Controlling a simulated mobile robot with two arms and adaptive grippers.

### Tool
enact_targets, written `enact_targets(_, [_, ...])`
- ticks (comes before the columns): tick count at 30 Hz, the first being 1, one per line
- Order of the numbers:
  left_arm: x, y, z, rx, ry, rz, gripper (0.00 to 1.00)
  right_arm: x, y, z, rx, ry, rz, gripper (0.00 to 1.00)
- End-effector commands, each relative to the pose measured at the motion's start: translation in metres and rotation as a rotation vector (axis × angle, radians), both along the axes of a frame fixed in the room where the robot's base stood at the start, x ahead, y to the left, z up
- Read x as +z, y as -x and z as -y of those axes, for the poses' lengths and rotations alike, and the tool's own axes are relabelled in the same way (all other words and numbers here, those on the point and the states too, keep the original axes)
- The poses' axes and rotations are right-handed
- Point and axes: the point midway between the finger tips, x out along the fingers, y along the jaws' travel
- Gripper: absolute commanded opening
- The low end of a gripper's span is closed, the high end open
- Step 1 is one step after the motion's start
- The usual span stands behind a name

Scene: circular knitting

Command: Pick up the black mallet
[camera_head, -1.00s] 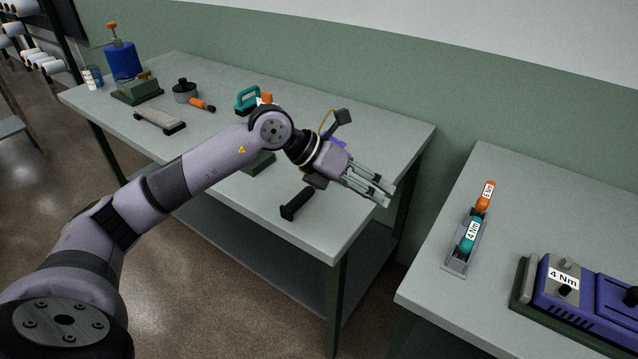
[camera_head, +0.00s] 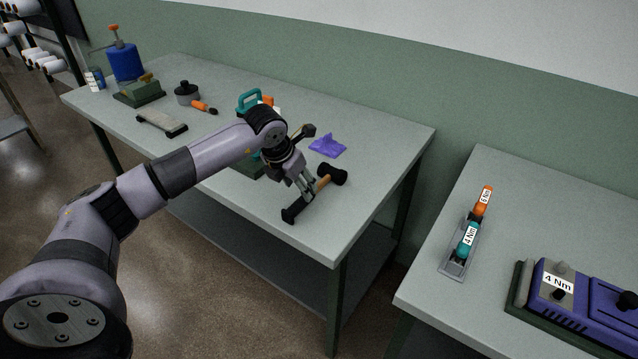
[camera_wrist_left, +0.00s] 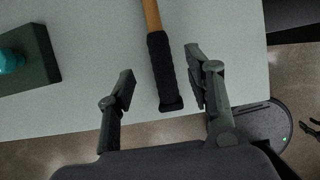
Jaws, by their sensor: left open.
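The mallet lies on the grey table near its front right corner. In the head view its black head (camera_head: 332,173) is to the right, with a short wooden shaft and a black grip (camera_head: 294,211) toward the front edge. My left gripper (camera_head: 308,189) is open and points down at the handle. In the left wrist view the black grip (camera_wrist_left: 164,75) shows between the two spread fingers of the left gripper (camera_wrist_left: 160,64), apart from both. The wooden shaft runs out at the top. Dark finger-like shapes at the right edge may be my right gripper (camera_wrist_left: 312,130); their opening is unclear.
A purple piece (camera_head: 328,147) lies behind the mallet. A dark green block (camera_head: 248,169) is to the left, partly hidden by my arm. Several tools stand farther left. A second table (camera_head: 425,287) with a torque tool tray stands across a gap to the right.

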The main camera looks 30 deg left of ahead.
Motion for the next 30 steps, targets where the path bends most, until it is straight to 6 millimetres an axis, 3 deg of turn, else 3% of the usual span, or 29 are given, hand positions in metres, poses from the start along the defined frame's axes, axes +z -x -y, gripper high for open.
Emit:
enact_targets(8, [-0.018, -0.008, 0.001, 0.0, 0.002, -0.001, 0.48, 0.009, 0.0, -0.003, -0.001, -0.003, -0.001, 0.4])
enact_targets(18, [-0.058, -0.025, 0.003, -0.002, 0.001, 0.0, 0.48, 0.022, 0.0, -0.004, -0.001, -0.004, -0.001, 0.4])
enact_targets(25, [-0.06, -0.026, 0.002, -0.001, 0.001, 0.002, 0.48, 0.022, 0.0, -0.004, -0.001, -0.004, 0.0, 0.4])
enact_targets(30, [-0.059, -0.026, 0.002, -0.001, 0.001, 0.002, 0.37, 0.022, 0.0, -0.004, -0.001, -0.004, 0.0, 0.4])
